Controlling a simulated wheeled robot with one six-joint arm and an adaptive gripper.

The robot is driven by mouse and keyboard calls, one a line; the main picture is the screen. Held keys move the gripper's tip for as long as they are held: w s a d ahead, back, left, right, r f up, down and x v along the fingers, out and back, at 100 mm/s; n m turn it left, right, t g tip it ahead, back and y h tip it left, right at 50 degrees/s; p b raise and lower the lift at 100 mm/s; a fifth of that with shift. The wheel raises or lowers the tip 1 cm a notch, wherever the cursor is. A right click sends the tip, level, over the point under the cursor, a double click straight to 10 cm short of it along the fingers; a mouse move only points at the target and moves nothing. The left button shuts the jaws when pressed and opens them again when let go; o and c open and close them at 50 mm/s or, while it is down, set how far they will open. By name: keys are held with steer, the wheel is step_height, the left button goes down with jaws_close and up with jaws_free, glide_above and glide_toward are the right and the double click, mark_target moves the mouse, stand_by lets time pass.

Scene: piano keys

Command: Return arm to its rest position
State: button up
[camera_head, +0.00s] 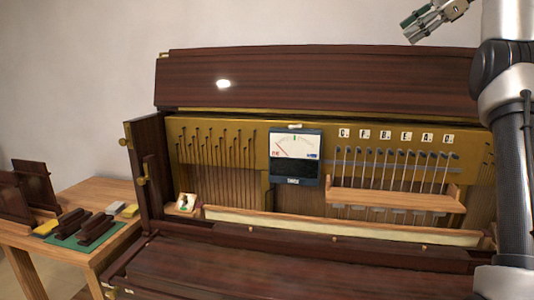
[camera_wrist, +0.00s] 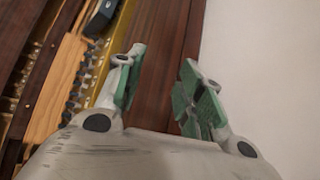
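My gripper (camera_head: 412,29) is at the top right of the head view, raised above the piano's lid and pointing left and down. My arm runs down the right edge of that view. In the wrist view my gripper (camera_wrist: 160,92) shows two green-padded fingers spread apart, with nothing between them. The opened upright piano (camera_head: 320,80) stands below it, with its dark wooden lid behind the fingers in the wrist view (camera_wrist: 165,50). My gripper touches nothing that I can see.
A tuner meter (camera_head: 294,158) sits inside the piano, beside a wooden rail (camera_head: 390,200) under lettered tags. A small wooden table (camera_head: 100,195) at the left holds dark blocks, a green mat (camera_head: 75,238) and small pieces. The wall above the piano is clear.

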steer(key=s+a+f+n+g+h, duration=0.1)
steer(key=s+a+f+n+h, duration=0.1)
steer(key=s+a+f+n, duration=0.3)
steer(key=s+a+f+h, duration=0.1)
steer(key=s+f, duration=0.2)
steer(key=s, duration=0.5)
steer(key=s+a+f+n+g+h, duration=0.1)
steer(key=s+a+f+n+h, duration=0.1)
steer(key=s+a+f+n, duration=0.3)
steer(key=s+d+f+n+h, duration=0.1)
steer(key=s+f+n, duration=0.2)
steer(key=s+f, duration=0.8)
steer(key=s+d+f+n+g+h, duration=0.1)
steer(key=s+f+n, duration=0.3)
steer(key=s+f, duration=0.7)
step_height(320, 180, down, 2)
steer(key=shift+s+d+h, duration=0.3)
steer(key=shift+d+h, duration=0.3)
steer(key=shift+d, duration=0.15)
steer(key=shift+a, duration=0.1)
